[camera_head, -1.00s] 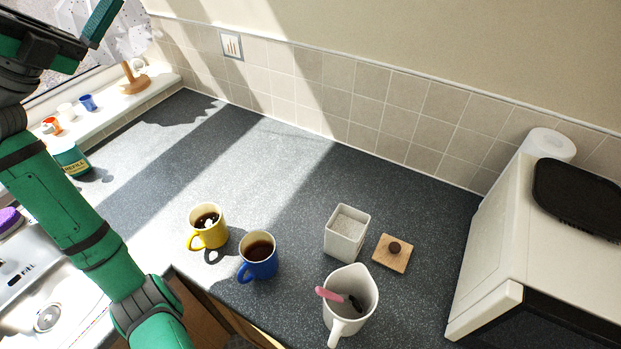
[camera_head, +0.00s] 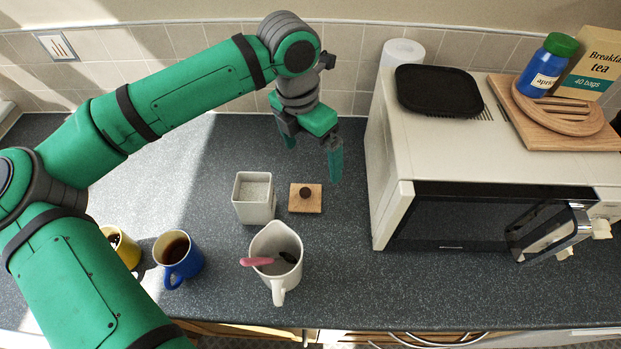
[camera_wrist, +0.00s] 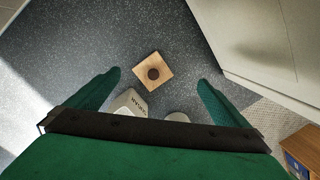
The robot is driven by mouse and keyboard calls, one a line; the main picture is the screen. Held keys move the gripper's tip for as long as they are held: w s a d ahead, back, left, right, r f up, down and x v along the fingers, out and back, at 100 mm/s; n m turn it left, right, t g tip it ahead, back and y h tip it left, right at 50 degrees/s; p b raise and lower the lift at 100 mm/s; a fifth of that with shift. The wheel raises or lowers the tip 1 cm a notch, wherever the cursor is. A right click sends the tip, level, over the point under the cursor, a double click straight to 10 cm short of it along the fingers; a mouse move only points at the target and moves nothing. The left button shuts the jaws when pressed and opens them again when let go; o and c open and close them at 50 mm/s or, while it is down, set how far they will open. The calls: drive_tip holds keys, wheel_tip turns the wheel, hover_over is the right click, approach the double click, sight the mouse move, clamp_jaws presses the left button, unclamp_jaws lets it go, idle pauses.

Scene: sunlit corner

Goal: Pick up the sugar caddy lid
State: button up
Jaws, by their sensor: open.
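The sugar caddy lid (camera_head: 312,205) is a square wooden plate with a dark round knob, lying flat on the grey worktop. It also shows in the wrist view (camera_wrist: 141,72), between and ahead of my fingers. The white square sugar caddy (camera_head: 254,210) stands open just left of the lid, filled with white sugar; the wrist view shows part of it with lettering (camera_wrist: 128,104). My gripper (camera_head: 313,158) is open and empty, above and behind the lid, with its fingers spread wide and pointing down. It touches nothing.
A white jug (camera_head: 287,240) with a pink-handled utensil stands in front of the lid. A blue mug (camera_head: 186,262) and a yellow mug (camera_head: 124,252) are to the left. A white microwave (camera_head: 400,150) rises to the right. Worktop right of the lid is clear.

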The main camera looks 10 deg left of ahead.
wheel_tip(320, 180, down, 3)
drive_tip(key=s+a+y, duration=0.1)
drive_tip(key=a, duration=0.1)
hover_over(305, 191)
drive_tip(key=shift+g, duration=0.4)
drive_tip(key=f, duration=0.4)
drive_tip(key=shift+a+f, duration=0.2)
drive_tip(key=shift+f, duration=0.3)
drive_tip(key=shift+d+f, duration=0.3)
drive_tip(key=shift+f, duration=0.25)
drive_tip(key=f, duration=0.4)
drive_tip(key=shift+a+f, duration=0.15)
drive_tip(key=shift+a, duration=0.1)
drive_tip(key=shift+d, duration=0.1)
drive_tip(key=shift+d, duration=0.1)
drive_tip(key=c, duration=0.8)
